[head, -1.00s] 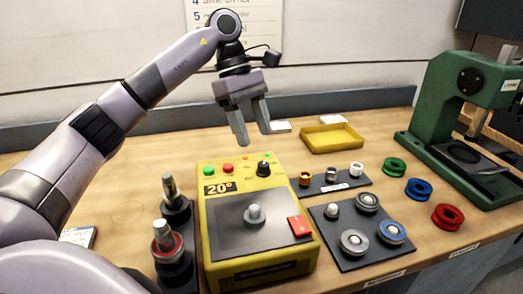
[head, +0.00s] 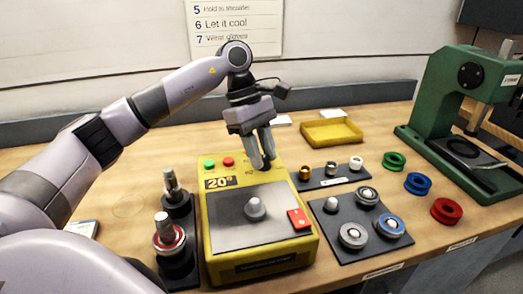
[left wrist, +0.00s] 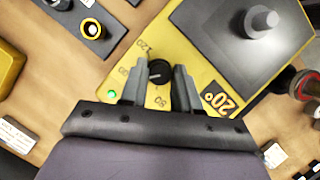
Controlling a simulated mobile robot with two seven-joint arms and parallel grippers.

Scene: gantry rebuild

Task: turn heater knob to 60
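The yellow heater (head: 262,262) stands on the bench with a grey hot plate and a display (head: 219,183) reading 20°. Its black knob (left wrist: 160,71) shows in the left wrist view, with a pale pointer line and printed numbers around it. In the head view the knob is hidden behind my left gripper (head: 262,164). My left gripper points down at the heater's back right corner. In the left wrist view its fingers (left wrist: 162,80) stand apart on either side of the knob, with no clear grip on it. My right gripper is not in view.
A green button (head: 209,164) and a red button (head: 228,162) sit left of the gripper. A red switch (head: 299,219) is on the heater's right. Dark tool holders (head: 177,262) stand close left. A black part tray (head: 335,246) lies close right. A yellow tray (head: 308,143) lies behind.

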